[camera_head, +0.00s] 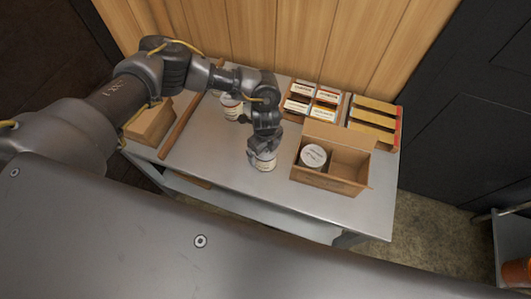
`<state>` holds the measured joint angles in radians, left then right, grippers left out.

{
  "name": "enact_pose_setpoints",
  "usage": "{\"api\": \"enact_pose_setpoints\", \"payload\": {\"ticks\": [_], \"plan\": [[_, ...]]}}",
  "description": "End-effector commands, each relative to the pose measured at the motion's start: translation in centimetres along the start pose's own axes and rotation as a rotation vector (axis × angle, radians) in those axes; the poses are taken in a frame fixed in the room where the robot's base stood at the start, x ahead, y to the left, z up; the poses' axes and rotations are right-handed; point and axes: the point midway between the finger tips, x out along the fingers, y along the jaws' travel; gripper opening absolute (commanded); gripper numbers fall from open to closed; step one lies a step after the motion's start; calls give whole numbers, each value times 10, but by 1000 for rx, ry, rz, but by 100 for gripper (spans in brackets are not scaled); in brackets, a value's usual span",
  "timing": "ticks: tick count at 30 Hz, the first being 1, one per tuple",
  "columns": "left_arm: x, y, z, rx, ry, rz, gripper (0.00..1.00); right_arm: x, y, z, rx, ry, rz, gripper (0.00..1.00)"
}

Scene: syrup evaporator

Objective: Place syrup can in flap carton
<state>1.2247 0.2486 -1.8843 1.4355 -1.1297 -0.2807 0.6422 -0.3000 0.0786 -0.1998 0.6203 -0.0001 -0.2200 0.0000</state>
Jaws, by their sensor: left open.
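One syrup can (313,156) with a pale lid is in the carton's left part, and the right part is empty. Another white can (232,108) stands farther back, partly behind my arm. My right gripper is not in view.
A divided tray (313,100) of small boxes and a rack (375,117) of yellow-topped boxes stand at the back right. A wooden strip (180,128) and a brown box (150,124) are at the left. The table's front left (215,165) is clear.

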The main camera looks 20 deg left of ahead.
Motion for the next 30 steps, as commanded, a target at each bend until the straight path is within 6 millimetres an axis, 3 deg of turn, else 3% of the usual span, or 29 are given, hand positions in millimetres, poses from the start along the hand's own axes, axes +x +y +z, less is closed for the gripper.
{"api": "enact_pose_setpoints", "payload": {"ticks": [10, 27, 30], "plan": [[9, 0, 0, 2, 0, -1, 97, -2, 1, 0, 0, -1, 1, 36], [7, -1, 0, 1, 0, -3, 23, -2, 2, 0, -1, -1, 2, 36], [7, -1, 0, 1, 0, -3, 19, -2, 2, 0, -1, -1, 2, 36]]}}
